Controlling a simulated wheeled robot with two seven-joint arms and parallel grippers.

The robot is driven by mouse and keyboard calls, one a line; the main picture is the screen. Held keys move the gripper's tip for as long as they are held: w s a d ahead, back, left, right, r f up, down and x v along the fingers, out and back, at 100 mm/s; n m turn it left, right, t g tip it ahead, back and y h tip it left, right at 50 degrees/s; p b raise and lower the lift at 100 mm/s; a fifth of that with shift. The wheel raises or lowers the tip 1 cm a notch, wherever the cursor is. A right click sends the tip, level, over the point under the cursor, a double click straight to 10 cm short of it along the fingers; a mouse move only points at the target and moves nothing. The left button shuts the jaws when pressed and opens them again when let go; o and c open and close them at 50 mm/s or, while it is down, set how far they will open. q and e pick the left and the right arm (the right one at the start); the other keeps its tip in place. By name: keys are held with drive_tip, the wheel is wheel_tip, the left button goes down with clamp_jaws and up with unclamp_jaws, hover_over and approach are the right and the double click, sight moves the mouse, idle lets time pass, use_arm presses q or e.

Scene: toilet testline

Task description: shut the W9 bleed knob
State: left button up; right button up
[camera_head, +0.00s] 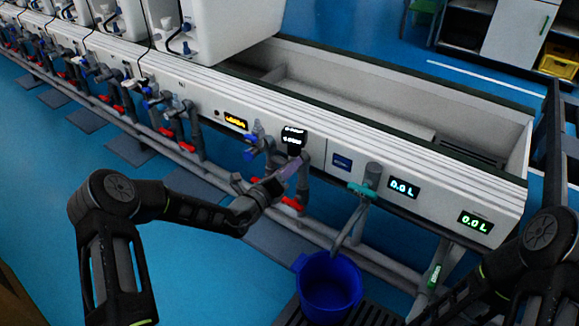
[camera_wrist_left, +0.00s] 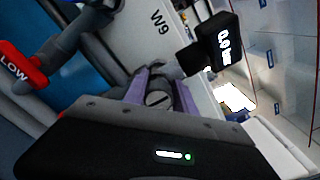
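The W9 station shows in the left wrist view, with its "W9" label (camera_wrist_left: 159,17) on the white panel. The bleed knob (camera_wrist_left: 158,99), a small round grey head with a slot, sits between the two purple fingers of my left gripper (camera_wrist_left: 160,92). The fingers stand apart on either side of the knob; whether they press on it I cannot tell. In the head view my left gripper (camera_head: 287,171) is below the black gauge (camera_head: 293,139) and hides the knob. The gauge (camera_wrist_left: 222,42) reads about 0.0 bar in the wrist view. My right gripper is out of view.
A red lever marked LOW (camera_wrist_left: 20,68) is left of the gripper in the wrist view. In the head view a blue bucket (camera_head: 328,287) stands below a teal-handled tap (camera_head: 361,191). Green 0.0 L displays (camera_head: 402,188) are on the right. Grey pipes run along the bench front.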

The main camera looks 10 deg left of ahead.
use_arm(q)
clamp_jaws()
drive_tip(key=shift+r, duration=0.1)
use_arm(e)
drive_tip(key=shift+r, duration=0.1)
use_arm(q)
drive_tip(key=m+p, duration=0.3)
drive_tip(key=shift+d+r, duration=0.15)
drive_tip(key=shift+r, duration=0.05)
drive_tip(key=m+p, duration=0.2)
drive_tip(key=m, duration=0.1)
drive_tip(key=shift+m+p, duration=0.3)
drive_tip(key=shift+p, duration=0.05)
drive_tip(key=m+p, duration=0.2)
drive_tip(key=m, duration=0.3)
drive_tip(key=shift+f, duration=0.1)
drive_tip(key=m+p, duration=0.1)
drive_tip(key=m, duration=0.2)
drive_tip(key=shift+m+p, duration=0.55)
drive_tip(key=shift+m, duration=1.15)
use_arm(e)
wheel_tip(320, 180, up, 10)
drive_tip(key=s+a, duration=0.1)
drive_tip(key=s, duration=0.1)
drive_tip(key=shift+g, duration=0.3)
use_arm(q)
drive_tip(key=shift+w, duration=0.1)
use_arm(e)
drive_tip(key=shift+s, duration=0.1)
